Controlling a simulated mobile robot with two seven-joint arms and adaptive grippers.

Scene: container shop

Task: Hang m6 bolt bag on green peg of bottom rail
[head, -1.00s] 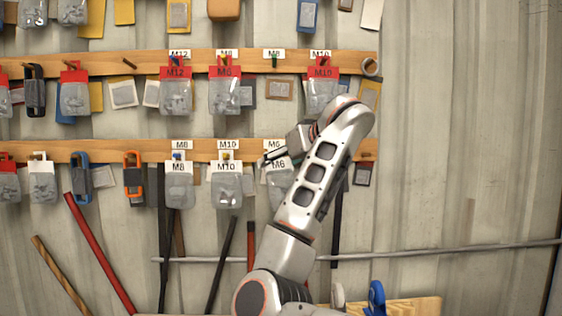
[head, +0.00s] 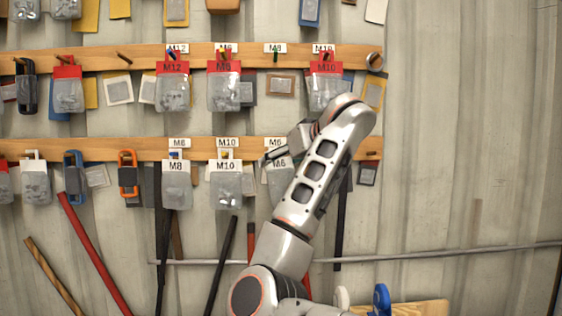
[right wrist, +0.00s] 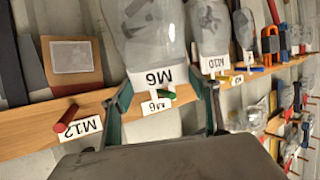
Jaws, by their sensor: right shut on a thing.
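The M6 bolt bag (head: 280,183), clear with a white M6 header, is at the bottom rail (head: 200,149) in the head view, partly behind my right arm. My right gripper (head: 270,157) is at its header. In the right wrist view the bag (right wrist: 153,35) shows upside down, between the fingers of my right gripper (right wrist: 163,112), which is shut on it. The green peg (right wrist: 166,93) shows right at the header's edge, by the rail's M6 label (right wrist: 157,106). I cannot tell whether the peg is through the header's hanging hole. My left gripper is out of view.
The M10 bag (head: 226,185) and M8 bag (head: 177,183) hang left of it on the bottom rail. Red-topped bags hang above, including M10 (head: 325,88). A bare red peg (right wrist: 67,118) sits by the M12 label. The wall at right is mostly clear.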

